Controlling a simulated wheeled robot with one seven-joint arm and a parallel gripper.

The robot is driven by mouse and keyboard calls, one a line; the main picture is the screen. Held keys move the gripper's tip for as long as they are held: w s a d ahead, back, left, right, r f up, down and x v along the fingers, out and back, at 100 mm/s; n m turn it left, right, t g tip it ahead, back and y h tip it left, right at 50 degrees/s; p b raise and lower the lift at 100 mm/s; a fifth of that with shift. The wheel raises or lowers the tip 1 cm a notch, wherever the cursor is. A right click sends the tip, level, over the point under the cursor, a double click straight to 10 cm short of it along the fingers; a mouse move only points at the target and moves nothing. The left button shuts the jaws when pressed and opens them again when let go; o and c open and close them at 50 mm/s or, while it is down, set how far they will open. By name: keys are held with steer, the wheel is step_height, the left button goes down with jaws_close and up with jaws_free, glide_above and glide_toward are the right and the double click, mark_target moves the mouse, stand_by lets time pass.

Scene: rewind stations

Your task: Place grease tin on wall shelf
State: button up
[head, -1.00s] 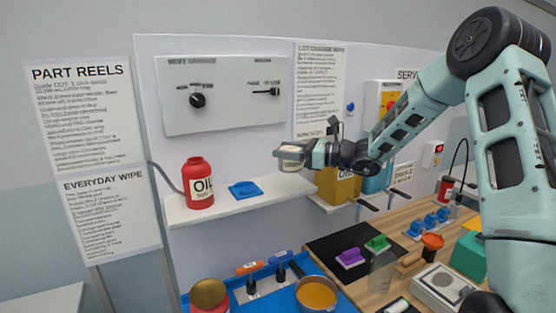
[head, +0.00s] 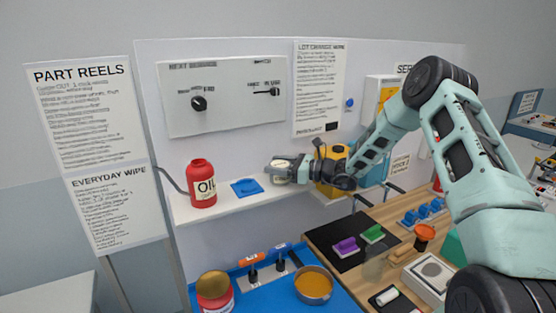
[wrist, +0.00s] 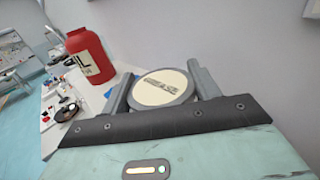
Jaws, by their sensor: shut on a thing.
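The grease tin (wrist: 160,88), round with a cream lid marked GREASE, sits between the two fingers of my gripper (wrist: 162,90) in the wrist view. In the head view my gripper (head: 284,168) reaches in from the right, shut on the tin (head: 280,177), whose side shows only partly behind the fingers. The tin is at the right part of the white wall shelf (head: 222,206), at or just above its surface; I cannot tell whether it touches. A blue folded cloth or pad (head: 246,187) lies on the shelf just left of the tin.
A red oil bottle (head: 202,184) stands on the shelf's left part; it also shows in the wrist view (wrist: 88,56). A yellow container (head: 330,162) is right of the shelf, behind my arm. Below are an orange-filled pan (head: 313,284) and a gold-topped tin (head: 214,290) on a blue surface.

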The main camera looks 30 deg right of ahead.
steer(key=shift+f, duration=0.2)
steer(key=o, duration=1.1)
steer(key=shift+r, duration=0.25)
steer(key=b+v, duration=0.5)
steer(key=v, duration=0.7)
